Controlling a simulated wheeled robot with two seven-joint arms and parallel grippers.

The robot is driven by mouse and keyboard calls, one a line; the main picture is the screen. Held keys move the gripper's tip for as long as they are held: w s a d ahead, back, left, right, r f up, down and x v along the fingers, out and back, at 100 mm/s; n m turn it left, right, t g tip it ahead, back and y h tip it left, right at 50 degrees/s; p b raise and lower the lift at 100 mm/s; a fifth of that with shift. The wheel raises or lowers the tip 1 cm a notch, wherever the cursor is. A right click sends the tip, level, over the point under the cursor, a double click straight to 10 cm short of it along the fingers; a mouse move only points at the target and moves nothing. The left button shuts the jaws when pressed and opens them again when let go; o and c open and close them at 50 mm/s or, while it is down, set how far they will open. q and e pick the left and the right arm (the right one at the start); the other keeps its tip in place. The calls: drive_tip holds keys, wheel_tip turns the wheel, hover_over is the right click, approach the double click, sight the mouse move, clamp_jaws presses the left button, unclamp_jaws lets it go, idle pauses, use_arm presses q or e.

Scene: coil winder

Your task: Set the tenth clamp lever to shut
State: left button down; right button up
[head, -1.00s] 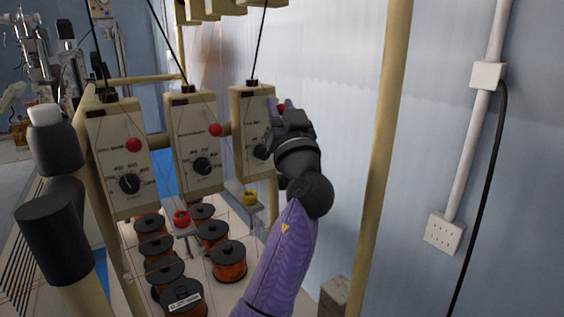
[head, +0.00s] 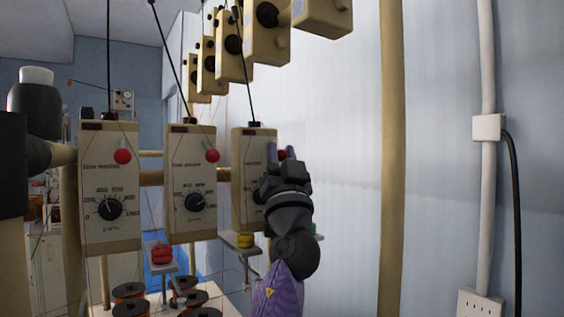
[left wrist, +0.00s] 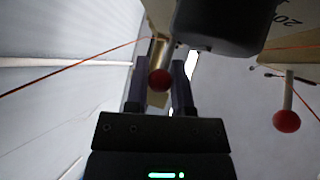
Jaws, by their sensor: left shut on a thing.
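Three cream tension boxes hang in a row, each with a dial and a red-balled lever. The levers of the left box (head: 122,156) and the middle box (head: 212,156) are free. My left gripper (head: 281,153) is at the right box (head: 241,180), shut on its lever. The lever's red ball (left wrist: 160,80) sits between the two fingers in the left wrist view; in the head view it is mostly hidden behind them. I cannot read a number marking the tenth lever. Whether this lever stands open or shut is unclear. My right gripper is not in view.
Another red-balled lever (left wrist: 287,120) hangs right of my fingers in the left wrist view. Thin orange wires run close by. Copper spools (head: 130,300) stand below the boxes. A cream post (head: 391,150) and the wall are to the right.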

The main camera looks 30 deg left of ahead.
use_arm(q)
drive_tip(key=shift+r, duration=0.1)
drive_tip(key=shift+c, duration=2.4)
unclamp_jaws()
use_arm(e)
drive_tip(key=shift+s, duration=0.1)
use_arm(q)
drive_tip(key=b+v, duration=0.1)
drive_tip(key=v, duration=0.9)
drive_tip(key=shift+b, duration=0.4)
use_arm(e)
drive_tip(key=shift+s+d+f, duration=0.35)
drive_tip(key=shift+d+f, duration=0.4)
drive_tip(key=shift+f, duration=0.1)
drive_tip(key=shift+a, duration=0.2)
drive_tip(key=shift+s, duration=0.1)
